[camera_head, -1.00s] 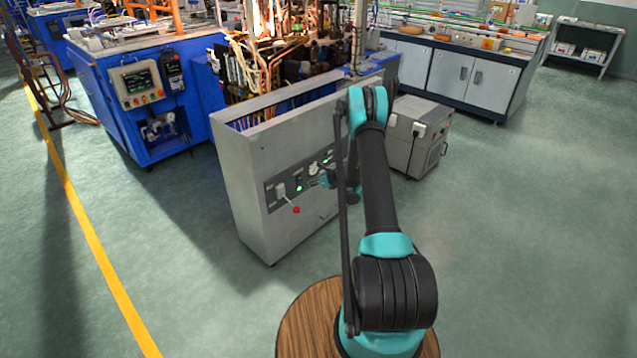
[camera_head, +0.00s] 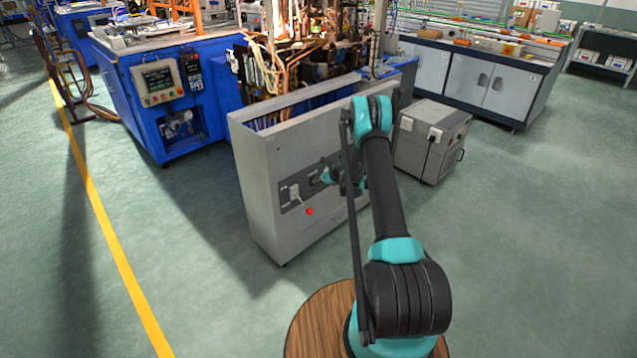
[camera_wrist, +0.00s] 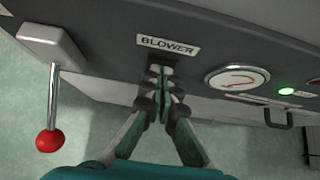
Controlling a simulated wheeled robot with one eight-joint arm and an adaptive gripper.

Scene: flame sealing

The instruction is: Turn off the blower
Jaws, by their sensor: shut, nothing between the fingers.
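The "BLOWER" label (camera_wrist: 168,44) is on the dark control panel of the grey cabinet (camera_head: 262,170). Below it, the blower switch (camera_wrist: 160,70) is mostly hidden behind my fingertips. My gripper (camera_wrist: 160,88) is shut and empty, its tips at the switch; I cannot tell whether they touch it. In the head view, my gripper (camera_head: 328,176) is close against the panel front. I see no green light beside the blower label.
A lever with a red knob (camera_wrist: 49,141) sticks out left of the switch. A round gauge (camera_wrist: 237,79), a lit green lamp (camera_wrist: 286,91) and a dark handle (camera_wrist: 279,119) are to the right. A grey box unit (camera_head: 432,140) stands beside the cabinet.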

